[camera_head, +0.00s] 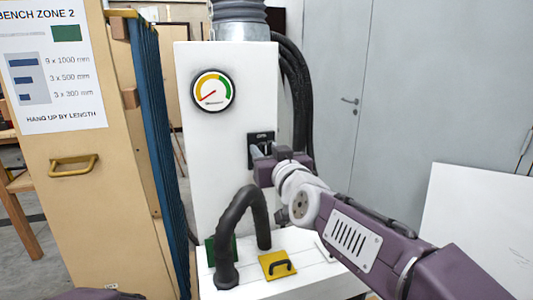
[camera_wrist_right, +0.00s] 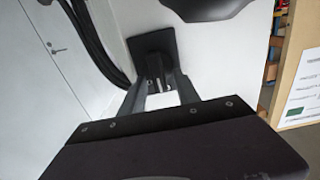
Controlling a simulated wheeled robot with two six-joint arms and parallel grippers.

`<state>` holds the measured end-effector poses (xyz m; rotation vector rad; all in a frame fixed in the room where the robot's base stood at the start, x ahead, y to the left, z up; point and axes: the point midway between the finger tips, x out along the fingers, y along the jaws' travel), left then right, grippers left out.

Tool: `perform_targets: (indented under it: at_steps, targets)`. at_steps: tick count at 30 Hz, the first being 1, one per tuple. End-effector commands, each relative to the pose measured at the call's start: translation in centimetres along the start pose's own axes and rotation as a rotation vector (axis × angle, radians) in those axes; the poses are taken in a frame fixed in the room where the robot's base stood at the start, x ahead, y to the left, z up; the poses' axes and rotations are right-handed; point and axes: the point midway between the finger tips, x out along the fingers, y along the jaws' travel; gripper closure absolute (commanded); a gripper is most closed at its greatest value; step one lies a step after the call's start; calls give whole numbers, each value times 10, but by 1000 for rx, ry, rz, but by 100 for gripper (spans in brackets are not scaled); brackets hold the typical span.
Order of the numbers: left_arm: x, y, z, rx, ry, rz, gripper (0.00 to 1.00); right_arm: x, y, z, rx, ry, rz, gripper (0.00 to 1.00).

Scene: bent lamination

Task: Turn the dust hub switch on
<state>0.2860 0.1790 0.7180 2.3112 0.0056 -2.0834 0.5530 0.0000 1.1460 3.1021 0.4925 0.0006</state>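The dust hub switch (camera_head: 262,136) is a black square plate with a lever on the front of the white hub column. In the right wrist view the switch plate (camera_wrist_right: 150,46) shows with its dark lever standing out. My right gripper (camera_head: 255,152) is at the switch, its fingers pointing at the plate. In the right wrist view the two fingers of my right gripper (camera_wrist_right: 159,84) are apart, one on each side of the lever. Whether either finger touches the lever is hard to tell. My left gripper is not in view.
A black hose (camera_head: 240,215) curves up from the base near a yellow plate with a handle (camera_head: 277,265). A wooden rack (camera_head: 80,180) stands left; grey doors (camera_head: 390,90) are behind.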

Motion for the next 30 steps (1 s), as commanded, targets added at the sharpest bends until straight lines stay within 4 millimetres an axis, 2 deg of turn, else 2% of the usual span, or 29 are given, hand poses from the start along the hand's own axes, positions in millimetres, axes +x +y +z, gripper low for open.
perform_targets:
  at_steps: [3,7,20,30]
  targets:
    - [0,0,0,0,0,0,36,0,0,0,0,0,0,65]
    - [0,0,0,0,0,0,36,0,0,0,0,0,0,100]
    - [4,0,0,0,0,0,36,0,1,1,59,0,0,100]
    - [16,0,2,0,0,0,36,0,5,3,323,0,0,100]
